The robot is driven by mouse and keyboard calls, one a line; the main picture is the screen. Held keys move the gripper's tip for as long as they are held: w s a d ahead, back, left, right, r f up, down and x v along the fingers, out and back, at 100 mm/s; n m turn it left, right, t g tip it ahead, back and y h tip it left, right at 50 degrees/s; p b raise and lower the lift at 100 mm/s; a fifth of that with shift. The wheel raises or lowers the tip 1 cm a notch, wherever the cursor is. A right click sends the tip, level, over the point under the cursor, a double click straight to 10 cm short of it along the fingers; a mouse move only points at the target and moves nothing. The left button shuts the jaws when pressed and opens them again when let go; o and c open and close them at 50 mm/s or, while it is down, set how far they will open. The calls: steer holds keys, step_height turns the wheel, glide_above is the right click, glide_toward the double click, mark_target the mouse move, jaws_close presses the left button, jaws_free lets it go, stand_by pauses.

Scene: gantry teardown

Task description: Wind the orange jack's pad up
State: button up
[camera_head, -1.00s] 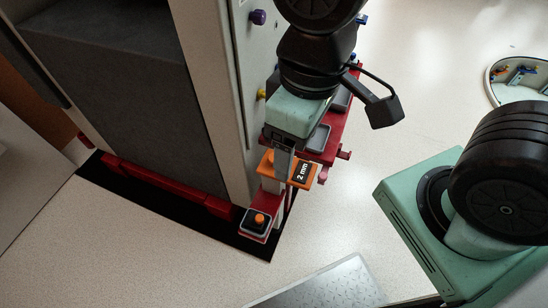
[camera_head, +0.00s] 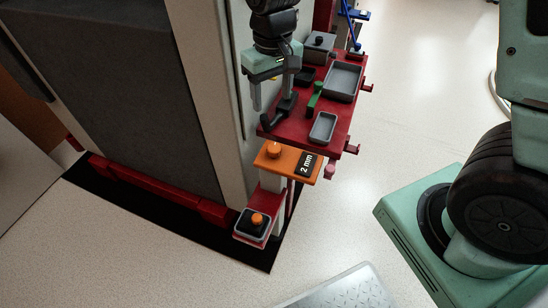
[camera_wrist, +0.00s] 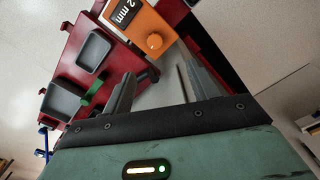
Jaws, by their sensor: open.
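An orange block (camera_head: 290,163) labelled "2 mm" carries a round orange knob (camera_head: 274,150) and sticks out at the near end of a red shelf. The block also shows in the wrist view (camera_wrist: 134,22), with its knob (camera_wrist: 155,41) facing the camera. A second orange knob (camera_head: 257,219) sits on a black piece in a grey-rimmed tray lower down. I cannot tell which part is the jack's pad. My gripper (camera_head: 271,107) is open and empty, above and behind the block, apart from the knob. In the wrist view its fingers (camera_wrist: 157,78) point toward the block.
The red shelf (camera_head: 338,118) holds grey trays (camera_head: 323,127), a green piece (camera_head: 315,98) and dark parts close to my fingers. A tall pale column with a dark grey panel (camera_head: 110,90) stands left. Open floor (camera_head: 400,190) lies right. A metal plate (camera_head: 345,288) lies at the bottom.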

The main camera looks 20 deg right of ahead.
mark_target(274, 147)
steer(key=f+b, duration=0.1)
steer(key=f, duration=0.5)
steer(key=w+f+b, duration=0.1)
steer(key=f, duration=0.5)
steer(key=d+f, duration=0.1)
steer(key=f, duration=0.5)
steer(key=shift+w+f+b, duration=0.15)
steer(key=shift+f+b, duration=0.2)
steer(key=shift+b, duration=0.05)
steer(key=c, duration=1)
